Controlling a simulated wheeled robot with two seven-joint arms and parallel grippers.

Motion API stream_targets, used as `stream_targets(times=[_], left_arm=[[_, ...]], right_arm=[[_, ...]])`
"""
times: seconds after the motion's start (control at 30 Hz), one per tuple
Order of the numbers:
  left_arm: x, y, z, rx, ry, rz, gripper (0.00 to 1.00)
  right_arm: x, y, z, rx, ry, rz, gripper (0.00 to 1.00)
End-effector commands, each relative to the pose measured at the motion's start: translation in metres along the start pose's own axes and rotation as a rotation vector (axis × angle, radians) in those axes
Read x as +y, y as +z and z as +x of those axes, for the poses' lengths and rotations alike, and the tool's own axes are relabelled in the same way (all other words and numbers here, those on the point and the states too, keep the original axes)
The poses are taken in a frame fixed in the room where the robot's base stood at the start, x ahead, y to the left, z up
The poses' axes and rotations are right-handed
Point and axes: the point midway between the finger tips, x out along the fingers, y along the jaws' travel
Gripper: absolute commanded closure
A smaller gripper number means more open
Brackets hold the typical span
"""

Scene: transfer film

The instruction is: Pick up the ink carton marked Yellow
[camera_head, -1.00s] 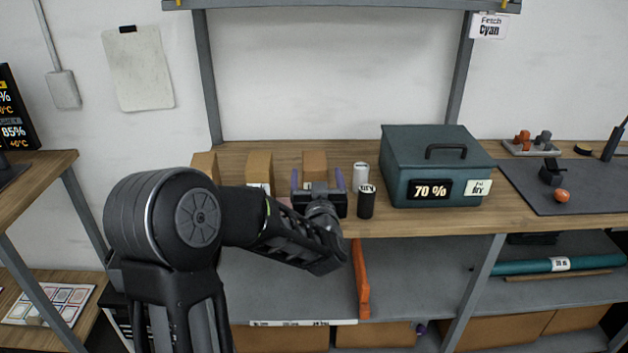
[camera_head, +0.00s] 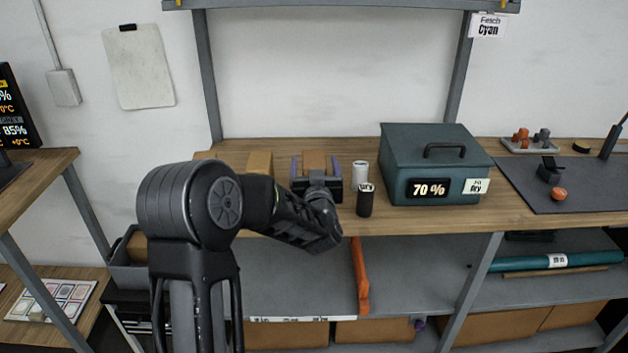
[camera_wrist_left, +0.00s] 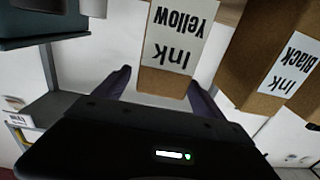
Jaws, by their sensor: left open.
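The ink carton marked Yellow (camera_head: 314,160) is a brown box standing on the wooden bench. In the left wrist view its white label reads "Ink Yellow" upside down on the carton (camera_wrist_left: 178,40). My left gripper (camera_head: 315,168) is open, with one purple-edged finger on each side of this carton. In the left wrist view the fingers of the gripper (camera_wrist_left: 160,88) flank the carton, with a gap visible on the finger sides. The carton's lower front is hidden behind the gripper in the head view. My right gripper is not in view.
The Black ink carton (camera_head: 261,163) stands close on the left; it also shows in the left wrist view (camera_wrist_left: 270,50). Another carton (camera_head: 205,156) is farther left. A white canister (camera_head: 360,170), a black canister (camera_head: 365,203) and a teal box (camera_head: 425,150) stand to the right.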

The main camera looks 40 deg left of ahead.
Motion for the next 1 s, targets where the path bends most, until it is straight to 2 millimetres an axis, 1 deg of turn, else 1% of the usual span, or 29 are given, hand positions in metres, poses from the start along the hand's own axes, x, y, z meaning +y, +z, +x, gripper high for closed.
stream_targets(times=[0.03, 0.1, 0.2, 0.8, 0.87, 1.0], left_arm=[[-0.002, -0.003, 0.008, -0.002, -0.003, 0.000, 0.20], [-0.001, -0.002, 0.018, -0.002, 0.000, 0.000, 0.20], [-0.001, -0.001, 0.026, -0.001, 0.000, 0.000, 0.20], [-0.001, 0.000, 0.028, -0.001, 0.000, -0.001, 0.20], [-0.001, 0.000, 0.028, -0.001, 0.000, -0.001, 0.23], [-0.001, 0.000, 0.028, -0.001, 0.000, 0.000, 0.35]], right_arm=[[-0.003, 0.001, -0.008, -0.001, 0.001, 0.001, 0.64], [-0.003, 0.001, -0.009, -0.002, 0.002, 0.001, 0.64], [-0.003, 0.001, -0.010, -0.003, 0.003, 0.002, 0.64], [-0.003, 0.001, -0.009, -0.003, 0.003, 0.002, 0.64], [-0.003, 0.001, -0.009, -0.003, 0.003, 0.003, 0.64], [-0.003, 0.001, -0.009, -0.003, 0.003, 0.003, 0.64]])
